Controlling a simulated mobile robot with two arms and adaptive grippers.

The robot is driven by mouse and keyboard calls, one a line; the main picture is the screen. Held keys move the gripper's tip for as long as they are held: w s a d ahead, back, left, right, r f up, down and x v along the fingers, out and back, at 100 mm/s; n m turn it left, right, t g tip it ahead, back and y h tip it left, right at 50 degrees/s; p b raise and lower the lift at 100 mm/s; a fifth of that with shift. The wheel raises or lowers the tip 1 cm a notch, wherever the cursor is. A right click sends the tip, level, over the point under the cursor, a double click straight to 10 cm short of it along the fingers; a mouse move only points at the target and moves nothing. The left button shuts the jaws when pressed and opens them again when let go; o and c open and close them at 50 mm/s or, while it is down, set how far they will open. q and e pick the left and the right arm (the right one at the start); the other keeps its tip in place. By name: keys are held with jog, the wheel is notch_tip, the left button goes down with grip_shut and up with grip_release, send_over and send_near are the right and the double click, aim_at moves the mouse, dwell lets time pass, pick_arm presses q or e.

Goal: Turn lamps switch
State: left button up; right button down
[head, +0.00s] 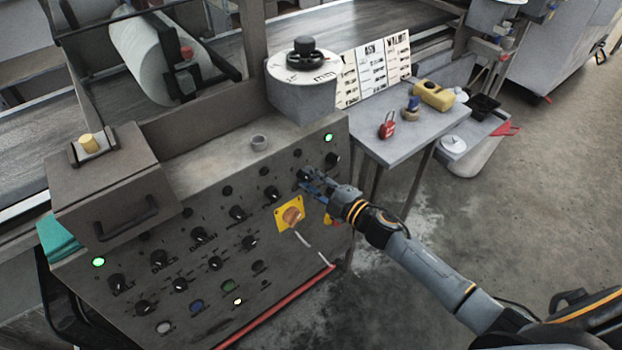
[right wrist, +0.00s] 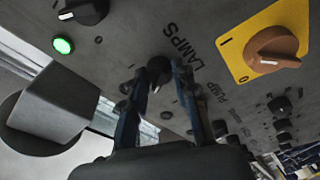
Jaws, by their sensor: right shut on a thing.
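The lamps switch is a small black round knob (right wrist: 158,70) next to the printed word LAMPS on the grey control panel (head: 215,190). In the head view the knob (head: 303,175) is near the panel's upper right, partly behind my fingers. My right gripper (head: 310,184) reaches it from the lower right. In the right wrist view the gripper (right wrist: 159,76) has one blue finger on each side of the knob and is shut on it. My left gripper is out of view.
An orange rotary switch on a yellow plate (head: 281,217) sits below left of my fingers. A black knob (head: 331,160) and a lit green lamp (head: 328,137) are close by. A side table (head: 400,140) holds a red padlock (head: 387,126). Open floor lies to the right.

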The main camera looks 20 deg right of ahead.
jog(key=shift+n, duration=0.3)
jog(key=c, duration=1)
grip_release()
jog(key=shift+c, duration=0.2)
jog(key=shift+s+d, duration=0.1)
jog(key=v, duration=1.1)
jog(key=shift+s+d, duration=0.15)
jog(key=shift+s, duration=0.2)
jog(key=shift+r, duration=0.1)
